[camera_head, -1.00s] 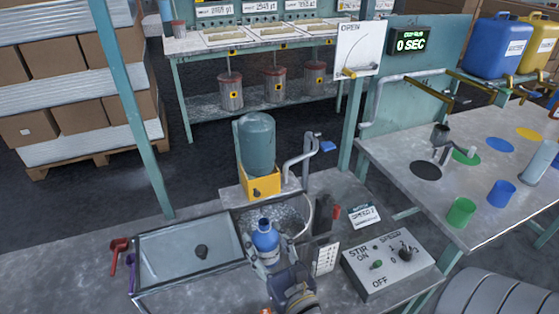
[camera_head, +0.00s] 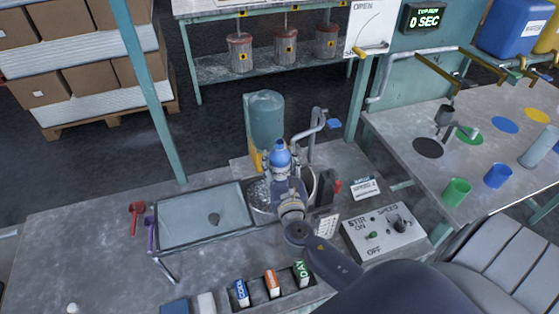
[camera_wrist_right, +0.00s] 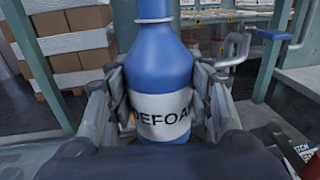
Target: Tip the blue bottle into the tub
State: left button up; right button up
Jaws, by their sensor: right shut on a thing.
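The blue bottle (camera_head: 280,155) stands upright in my right gripper (camera_head: 283,174), over the tub as seen from the head. In the right wrist view the bottle (camera_wrist_right: 155,70) shows a white label reading "DEFOA", and the fingers of my right gripper (camera_wrist_right: 160,100) are shut on its two sides. The tub (camera_head: 258,193) is a round grey vessel behind and below the gripper; my arm and the bottle hide much of it. I cannot tell the bottle's height above its rim. My left gripper is not in view.
A grey-green tank (camera_head: 265,120) stands behind the tub, with a bent pipe (camera_head: 310,128) to its right. A tray (camera_head: 205,215) lies left of the tub. A control box (camera_head: 385,230) stands to the right. A rack with small cartons (camera_head: 272,283) is in front.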

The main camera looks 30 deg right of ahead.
notch_tip(320, 180, down, 2)
jog(key=shift+f+b, duration=0.1)
jog(key=shift+b, duration=0.8)
jog(key=shift+a+m, duration=0.25)
jog(key=shift+m, duration=0.15)
jog(key=a+m+b, duration=0.1)
jog(key=a+m, duration=0.1)
jog(key=m, duration=0.1)
jog(key=shift+w+a+m+b, duration=0.15)
jog(key=shift+w+m+b, duration=0.15)
jog(key=shift+w+b, duration=0.1)
jog(key=shift+w+a+f+m+y+b, duration=0.1)
jog(key=shift+a+f+m+y+b, duration=0.5)
jog(key=shift+m, duration=1.95)
jog(key=shift+w+a+f+m+y+b, duration=0.1)
jog(key=shift+a+f+m+y+b, duration=0.45)
jog(key=shift+m, duration=2.05)
jog(key=shift+w+a+f+m+y+b, duration=0.1)
jog(key=shift+f+m+y+b, duration=0.55)
jog(key=shift+m, duration=1.9)
jog(key=shift+f+p, duration=0.25)
jog(key=shift+p, duration=0.05)
jog(key=shift+s, duration=0.1)
